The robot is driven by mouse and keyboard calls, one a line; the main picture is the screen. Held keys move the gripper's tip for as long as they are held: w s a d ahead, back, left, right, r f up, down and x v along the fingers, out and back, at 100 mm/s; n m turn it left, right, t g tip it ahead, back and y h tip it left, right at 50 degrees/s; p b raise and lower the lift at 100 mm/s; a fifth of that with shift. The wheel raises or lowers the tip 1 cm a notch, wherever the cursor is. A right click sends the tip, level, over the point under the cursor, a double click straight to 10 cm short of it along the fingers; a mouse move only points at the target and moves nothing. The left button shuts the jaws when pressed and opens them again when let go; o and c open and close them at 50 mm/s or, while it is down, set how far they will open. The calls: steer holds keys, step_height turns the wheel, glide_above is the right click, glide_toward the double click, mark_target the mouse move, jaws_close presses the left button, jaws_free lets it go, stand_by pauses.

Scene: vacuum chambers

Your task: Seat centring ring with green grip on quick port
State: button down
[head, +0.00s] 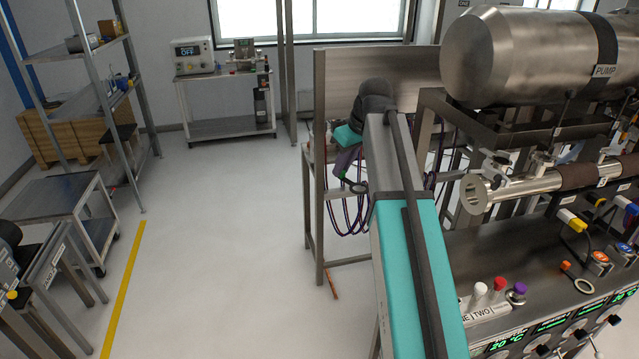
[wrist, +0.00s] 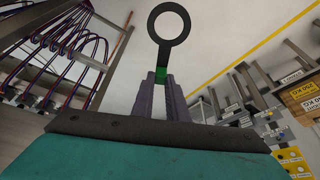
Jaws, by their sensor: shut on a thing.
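The centring ring with the green grip shows as a dark ring (wrist: 165,44) in the wrist view, standing out beyond the fingertips. My gripper (wrist: 160,79) has its purple fingers shut on the green grip. In the head view the gripper (head: 346,168) hangs past the far end of my arm, with the small dark ring (head: 358,187) at its lower right, in the air. An open pipe end with a flange (head: 474,193), which may be the quick port, faces left at the right, apart from the ring. I cannot tell for sure that it is the port.
Below the pipe is a bench panel with coloured knobs (head: 499,284) and another ring with an orange grip (head: 584,286). A large pump cylinder (head: 520,52) sits above. Purple hoses (head: 345,217) hang on a frame near my gripper. The floor (head: 215,235) at left is clear.

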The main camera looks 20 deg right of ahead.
steer(key=s+d+r+p, duration=0.1)
steer(key=d+r, duration=0.3)
steer(key=d, duration=0.3)
steer(key=d+r+m+p, duration=0.1)
steer(key=d+r, duration=0.2)
steer(key=d, duration=0.3)
steer(key=s+d+r+p, duration=0.1)
steer(key=d+r, duration=0.3)
steer(key=d, duration=0.3)
steer(key=s+d+r+m+p, duration=0.1)
steer(key=s+d+r, duration=0.1)
steer(key=d, duration=0.3)
steer(key=s+d+r+m+h+p, duration=0.1)
steer(key=s+d+r, duration=0.1)
steer(key=s+d, duration=0.2)
steer(key=s+d+r+m, duration=0.1)
steer(key=s+d+r, duration=0.1)
steer(key=d, duration=0.5)
steer(key=shift+s+d+r+t+p, duration=0.25)
steer(key=shift+s+r+t+p, duration=0.05)
steer(key=shift+s+r+p, duration=0.15)
steer(key=shift+h, duration=0.3)
steer(key=shift+w+f+b, duration=0.1)
steer(key=shift+f+b, duration=0.45)
steer(key=shift+f, duration=1.8)
steer(key=shift+f, duration=1.35)
steer(key=c, duration=1.7)
jaws_free()
